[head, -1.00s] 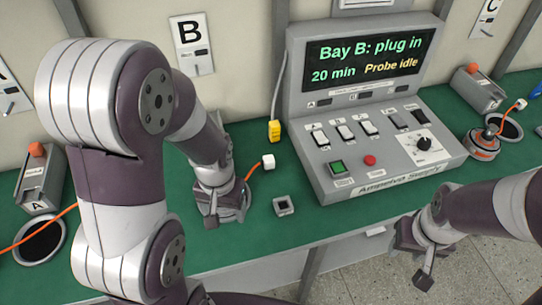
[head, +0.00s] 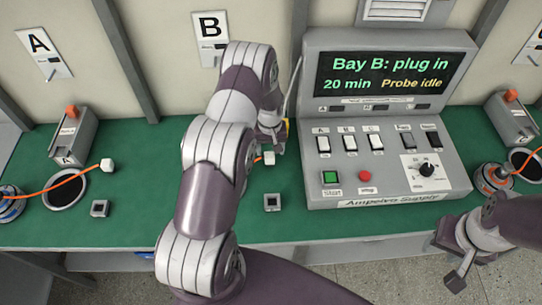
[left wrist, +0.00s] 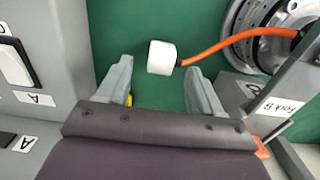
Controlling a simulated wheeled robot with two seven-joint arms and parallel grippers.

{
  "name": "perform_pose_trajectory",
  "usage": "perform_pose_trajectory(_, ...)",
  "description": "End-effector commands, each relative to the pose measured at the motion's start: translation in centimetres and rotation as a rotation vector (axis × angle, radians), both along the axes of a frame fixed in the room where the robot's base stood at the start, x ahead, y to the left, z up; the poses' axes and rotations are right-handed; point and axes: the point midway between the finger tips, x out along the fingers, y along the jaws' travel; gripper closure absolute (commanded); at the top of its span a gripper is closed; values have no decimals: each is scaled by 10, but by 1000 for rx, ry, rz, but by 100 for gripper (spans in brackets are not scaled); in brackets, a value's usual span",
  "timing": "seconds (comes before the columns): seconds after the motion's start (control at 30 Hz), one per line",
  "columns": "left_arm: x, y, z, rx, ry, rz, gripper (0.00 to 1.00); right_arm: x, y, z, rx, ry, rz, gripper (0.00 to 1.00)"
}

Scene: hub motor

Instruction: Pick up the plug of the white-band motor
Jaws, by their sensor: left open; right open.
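The white plug (left wrist: 161,57) lies on the green mat in the left wrist view, on an orange cable running to a round metallic motor (left wrist: 250,30). In the head view the plug (head: 269,158) shows just right of my left arm, which hides this motor; its band colour cannot be told here. My left gripper (left wrist: 160,82) is open, with the plug just beyond and between its fingertips, not gripped. In the head view this gripper (head: 272,130) is partly hidden by my arm. My right gripper (head: 462,262) is open and empty near the table's front edge.
The grey supply console (head: 390,185) stands close right of the left gripper. A small socket block (head: 272,202) sits in front of the plug. A blue-banded motor (head: 10,207) with another white plug (head: 107,165) is at left; an orange-banded motor (head: 492,178) is at right.

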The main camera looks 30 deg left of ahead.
Motion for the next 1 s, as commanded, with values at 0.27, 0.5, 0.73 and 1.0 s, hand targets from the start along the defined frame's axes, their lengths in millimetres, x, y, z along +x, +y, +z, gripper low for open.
perform_pose_trajectory(0.27, 2, 2, -43, -2, 3, -1, 34, 0, 0, 23, 0, -1, 0, 57)
perform_pose_trajectory(0.5, 2, 2, -48, -1, 1, -1, 34, 0, 0, 21, 0, -1, 0, 57)
perform_pose_trajectory(0.73, 2, 2, -48, -1, 1, -1, 99, 0, 0, 21, 0, -1, 0, 57)
perform_pose_trajectory(1.0, 3, 2, -46, -1, -1, -1, 99, 0, 0, 20, 0, -1, 0, 57)
